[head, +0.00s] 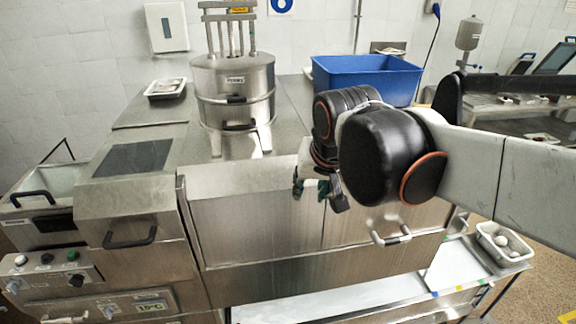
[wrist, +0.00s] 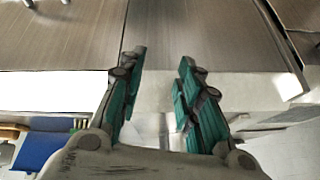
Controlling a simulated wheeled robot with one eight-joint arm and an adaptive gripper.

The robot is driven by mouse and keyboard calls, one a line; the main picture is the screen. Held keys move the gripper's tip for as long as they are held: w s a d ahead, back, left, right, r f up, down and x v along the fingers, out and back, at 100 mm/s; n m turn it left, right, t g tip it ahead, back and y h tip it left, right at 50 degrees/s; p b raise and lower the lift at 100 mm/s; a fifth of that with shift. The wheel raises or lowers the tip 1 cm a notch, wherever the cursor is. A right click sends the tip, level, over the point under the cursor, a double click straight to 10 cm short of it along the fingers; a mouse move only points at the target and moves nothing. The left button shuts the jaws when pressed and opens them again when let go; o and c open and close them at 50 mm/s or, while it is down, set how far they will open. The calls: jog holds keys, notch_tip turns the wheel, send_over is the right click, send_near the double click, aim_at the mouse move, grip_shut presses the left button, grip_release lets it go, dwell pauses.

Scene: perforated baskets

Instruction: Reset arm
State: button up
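My gripper (wrist: 160,75) shows in the wrist view with its two green-padded fingers apart and nothing between them. In the head view my gripper (head: 322,192) hangs below my wrist in front of the steel counter's front panels (head: 262,222). My black and white arm reaches in from the right and hides part of the counter. The gripper appears clear of the panels, though the exact gap cannot be told.
A blue bin (head: 368,76) and a steel pot-like machine (head: 234,92) stand on the counter. A small tray (head: 166,90) lies at the back left. A basket with white round items (head: 503,243) sits at the lower right. Handles (head: 390,236) stick out from the front.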

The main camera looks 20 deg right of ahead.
jog(key=s+f+n+b, duration=0.1)
jog(key=s+f+b, duration=0.3)
jog(key=f, duration=0.3)
jog(key=s+d+f+n+b, duration=0.1)
jog(key=s+f+b, duration=0.2)
jog(key=f+b, duration=0.3)
jog(key=s+f+n+t+b, duration=0.1)
jog(key=s+f+b, duration=0.3)
jog(key=f, duration=0.3)
jog(key=shift+s+d+f+b, duration=0.35)
jog(key=shift+d+b, duration=0.05)
